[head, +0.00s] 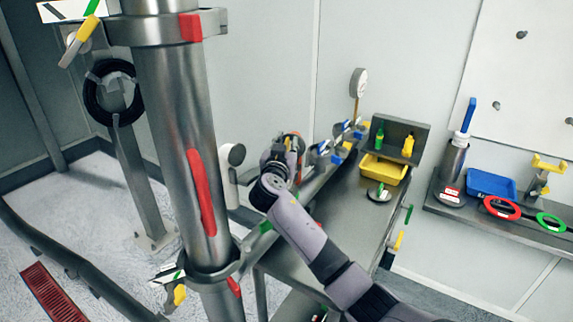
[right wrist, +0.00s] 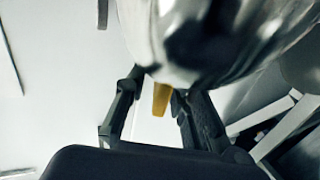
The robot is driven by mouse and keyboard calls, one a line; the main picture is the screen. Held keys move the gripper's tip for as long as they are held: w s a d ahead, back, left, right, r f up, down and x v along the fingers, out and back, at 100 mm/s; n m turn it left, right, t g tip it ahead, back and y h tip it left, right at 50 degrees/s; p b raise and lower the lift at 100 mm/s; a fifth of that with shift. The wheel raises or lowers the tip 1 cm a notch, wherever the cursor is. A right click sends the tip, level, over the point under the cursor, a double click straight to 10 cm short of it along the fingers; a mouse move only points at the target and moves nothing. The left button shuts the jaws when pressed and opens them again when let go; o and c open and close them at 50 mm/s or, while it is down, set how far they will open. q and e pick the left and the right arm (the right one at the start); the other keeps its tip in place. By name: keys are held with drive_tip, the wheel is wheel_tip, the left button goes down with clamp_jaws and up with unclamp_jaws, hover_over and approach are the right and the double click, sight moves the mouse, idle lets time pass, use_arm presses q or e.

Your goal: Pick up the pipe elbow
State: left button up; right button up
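My right gripper (head: 287,147) is at the left end of the long grey bench in the head view. My wrist hides most of its fingers there. In the right wrist view the two black fingers of my right gripper (right wrist: 157,90) stand apart. A large shiny rounded metal piece (right wrist: 215,38) covers their tips; it may be the pipe elbow, but I cannot tell for sure. A yellow piece (right wrist: 161,99) shows between the fingers below the metal. Contact between fingers and metal is hidden. My left gripper is not in view.
A tall steel column (head: 178,110) with clamps stands left of my right arm. A side shelf holds a blue tray (head: 490,184) and a red ring (head: 502,208). The bench's middle is mostly clear.

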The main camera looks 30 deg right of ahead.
clamp_jaws()
idle(0.7)
drive_tip(key=shift+r, duration=0.1)
